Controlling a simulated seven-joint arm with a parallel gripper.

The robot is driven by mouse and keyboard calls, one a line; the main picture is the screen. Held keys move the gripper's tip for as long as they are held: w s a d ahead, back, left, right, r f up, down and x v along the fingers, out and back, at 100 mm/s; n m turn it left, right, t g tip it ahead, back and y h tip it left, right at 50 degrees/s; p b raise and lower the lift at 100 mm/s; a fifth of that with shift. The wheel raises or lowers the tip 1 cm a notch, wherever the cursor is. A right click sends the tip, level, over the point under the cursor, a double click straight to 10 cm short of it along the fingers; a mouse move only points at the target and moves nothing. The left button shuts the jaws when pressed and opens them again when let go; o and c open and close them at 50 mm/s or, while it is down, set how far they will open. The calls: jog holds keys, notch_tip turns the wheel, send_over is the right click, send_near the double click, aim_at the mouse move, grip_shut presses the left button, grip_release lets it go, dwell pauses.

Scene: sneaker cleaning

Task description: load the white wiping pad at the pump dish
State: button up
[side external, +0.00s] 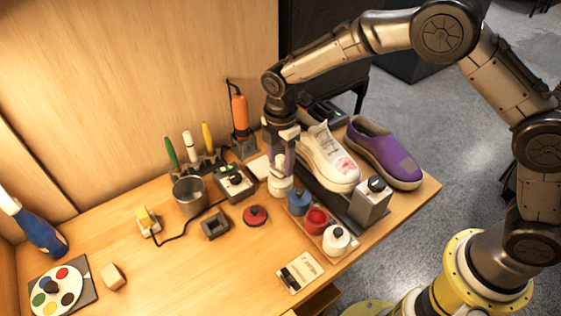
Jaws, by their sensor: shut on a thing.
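My gripper (281,163) points down, left of the white shoe, and is shut on a small white piece, which I take for the white wiping pad. A white, round, stepped body (280,186) stands right below the fingertips, and I take it for the pump dish with the pad at its top. The two whites merge, so I cannot tell where pad and dish meet or whether they touch. The fingers hide part of the pad.
A white shoe (327,158) and a purple shoe (384,152) stand close on the right. A grey box (370,206), blue pot (299,203), red pot (316,221) and white pot (336,241) stand in front. A red disc (256,216) lies left.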

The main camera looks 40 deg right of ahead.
aim_at(281, 156)
jog(key=shift+r, duration=3.05)
